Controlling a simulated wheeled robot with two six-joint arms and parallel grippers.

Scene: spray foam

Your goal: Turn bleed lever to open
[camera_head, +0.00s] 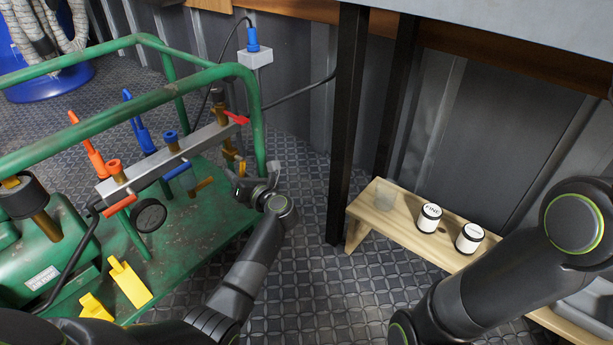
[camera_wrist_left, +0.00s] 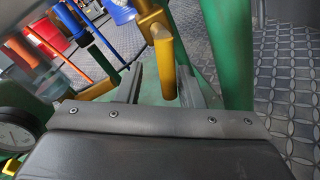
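A yellow lever (camera_head: 242,168), which I take to be the bleed lever, hangs below the right end of the grey manifold bar (camera_head: 170,155). In the left wrist view its yellow handle (camera_wrist_left: 163,65) points down toward my fingers. My left gripper (camera_head: 240,182) is at this lever, and in the left wrist view its fingers (camera_wrist_left: 160,82) are apart, with the handle showing between them. I cannot tell whether either finger touches it. The gripper partly hides the lever in the head view. My right arm enters from the right; its gripper is out of view.
The green cart frame (camera_head: 255,110) rises close to my left gripper. Red, orange and blue handles (camera_head: 178,171) sit along the bar, with a black gauge (camera_head: 149,215) below. A wooden bench (camera_head: 385,220) holding small jars (camera_head: 429,218) stands right, beyond a black table leg (camera_head: 345,130).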

